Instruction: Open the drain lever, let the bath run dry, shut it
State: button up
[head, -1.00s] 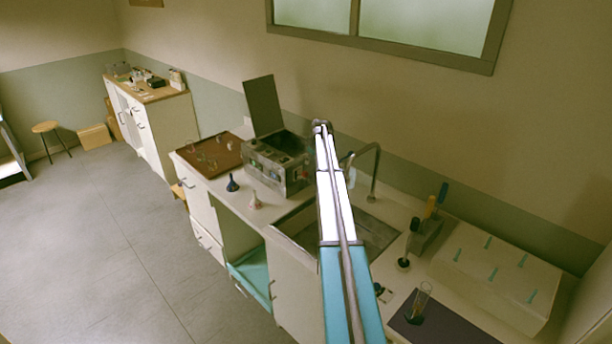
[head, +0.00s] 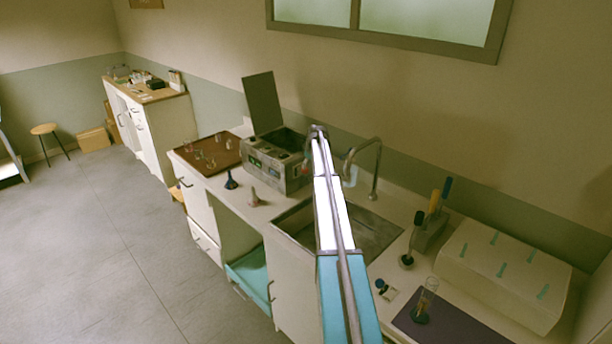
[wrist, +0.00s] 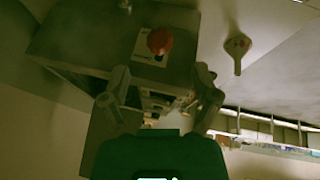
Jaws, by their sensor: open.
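The bath (head: 262,172) is a grey metal box with its dark lid (head: 263,103) raised, standing on the counter left of the sink. In the wrist view, a round red knob (wrist: 159,41) shows against a pale plate on a dark box face, likely the drain lever's end. My gripper (wrist: 160,88) is open, its two fingers spread to left and right below the knob in the picture and apart from it. Nothing is visibly held. The water level cannot be seen.
The sink (head: 378,242) and its tall tap (head: 377,165) are just right of the bath. Two small funnels, one dark (head: 231,180) and one pale (head: 254,197), stand before it. A brown tray (head: 213,153) with glassware lies left.

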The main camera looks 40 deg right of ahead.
aim_at(306, 170)
jog(key=shift+b+x, duration=2.5)
jog(key=shift+x, duration=0.6)
jog(key=shift+c, duration=0.3)
grip_shut()
